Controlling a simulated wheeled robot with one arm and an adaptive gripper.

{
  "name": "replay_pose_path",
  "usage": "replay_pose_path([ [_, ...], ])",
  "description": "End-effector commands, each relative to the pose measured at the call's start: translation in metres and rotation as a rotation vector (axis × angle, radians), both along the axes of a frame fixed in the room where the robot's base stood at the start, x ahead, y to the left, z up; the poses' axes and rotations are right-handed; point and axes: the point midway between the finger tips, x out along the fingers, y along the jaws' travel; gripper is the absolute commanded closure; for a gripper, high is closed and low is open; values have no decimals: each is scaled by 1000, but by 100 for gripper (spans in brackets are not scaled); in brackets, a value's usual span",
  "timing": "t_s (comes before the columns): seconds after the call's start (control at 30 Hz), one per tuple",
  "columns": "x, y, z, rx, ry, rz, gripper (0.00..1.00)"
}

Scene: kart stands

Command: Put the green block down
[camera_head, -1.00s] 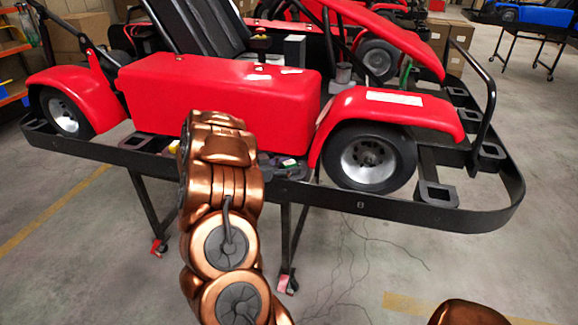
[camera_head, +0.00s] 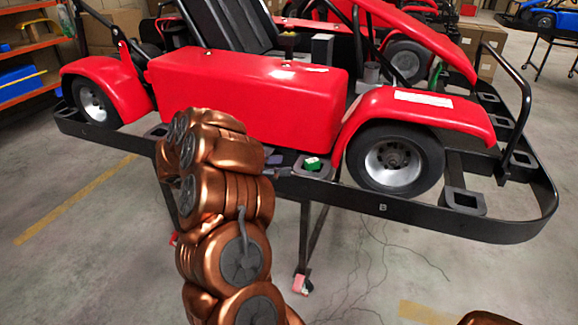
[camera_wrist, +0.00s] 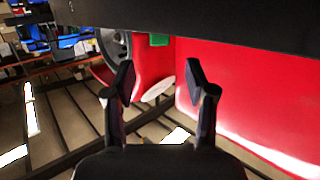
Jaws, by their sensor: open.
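The green block (camera_head: 312,164) rests on a black, square bracket at the stand's front rail, between the red side pod and the front wheel. It has a small white patch on it. It also shows in the wrist view (camera_wrist: 158,39) near the top, against the dark rail. My gripper (camera_wrist: 160,80) is open, with nothing between its two black fingers. The block is beyond the fingertips and apart from them. In the head view my arm hides most of the gripper; only dark parts of it show left of the block.
The black stand rail (camera_head: 400,212) runs along the front. The red side pod (camera_head: 245,97) stands behind my arm, and the front wheel (camera_head: 395,160) is close right of the block. Orange shelves (camera_head: 30,45) stand at the back left. The floor in front is clear.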

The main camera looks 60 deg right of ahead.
Motion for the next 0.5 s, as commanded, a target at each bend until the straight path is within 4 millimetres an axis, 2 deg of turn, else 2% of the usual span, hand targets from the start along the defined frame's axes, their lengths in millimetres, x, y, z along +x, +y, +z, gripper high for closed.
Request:
replay_pose_path([
  [0.37,9,7,3,0,-8,12,45],
  [0.47,29,4,7,-5,-57,80,45],
  [0.5,44,3,10,-6,-93,133,45],
])
